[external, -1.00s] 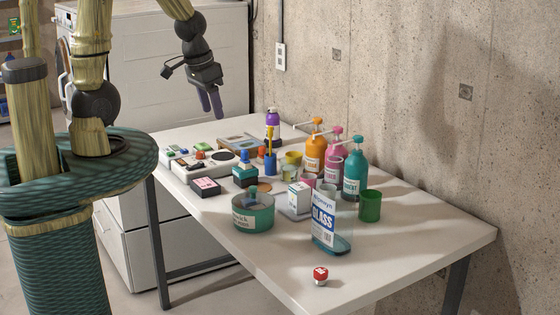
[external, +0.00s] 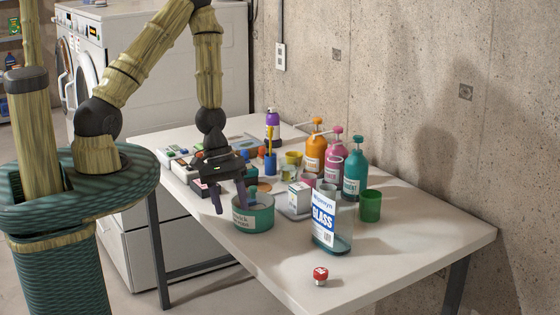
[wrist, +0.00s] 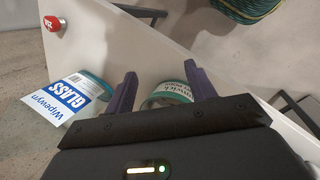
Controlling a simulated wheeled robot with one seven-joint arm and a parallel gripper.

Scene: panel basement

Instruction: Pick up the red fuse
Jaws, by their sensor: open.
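The red fuse (external: 320,275), a small red-topped piece with a pale metallic base, stands on the white table near its front edge. It also shows at the upper left of the wrist view (wrist: 54,24). My gripper (external: 230,210) is open and empty, fingers pointing down, over the left side of the table by the teal-rimmed round tub (external: 253,220). The fuse is well apart from it, to the right and nearer the camera. In the wrist view the purple fingers (wrist: 158,85) are spread, with the tub showing between and beyond them.
A GLASS container (external: 328,225) stands between my gripper and the fuse. Orange, pink and teal pump bottles (external: 355,175) and a green cup (external: 370,205) stand towards the wall. The table (external: 415,235) is clear at the front right.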

